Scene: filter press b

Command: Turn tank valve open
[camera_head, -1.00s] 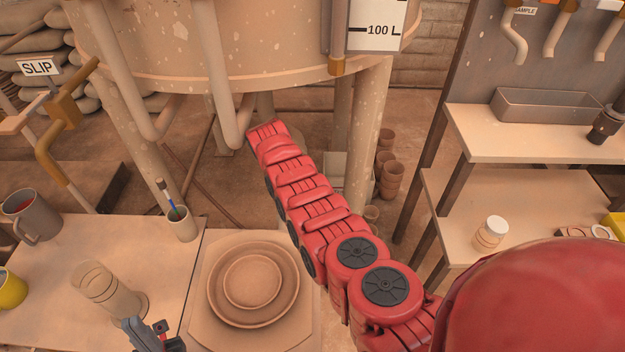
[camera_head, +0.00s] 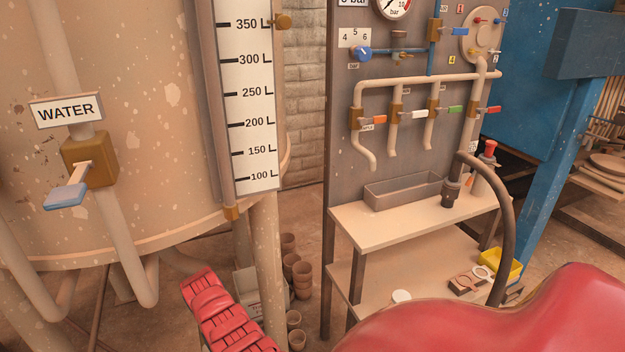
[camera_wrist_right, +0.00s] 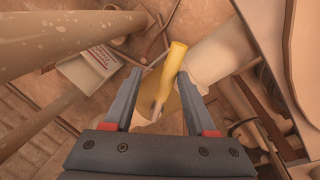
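The tank (camera_head: 130,110) is a large beige, speckled vessel at the left of the head view, with a level scale (camera_head: 250,110) on its side. In the right wrist view, a yellow valve lever (camera_wrist_right: 171,68) on a brass-coloured body shows ahead of my right gripper (camera_wrist_right: 158,74). The gripper's two fingers are apart, with the lever between them in the picture; I cannot tell whether either finger touches it. In the head view my right arm reaches below the tank, and its gripper is hidden. My left gripper is out of view.
A WATER valve (camera_head: 90,160) with a blue handle is on a pipe in front of the tank. A panel (camera_head: 350,80) with taps and a gauge stands to the right, above a shelf (camera_head: 390,225). Stacked pots (camera_head: 301,278) stand on the floor.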

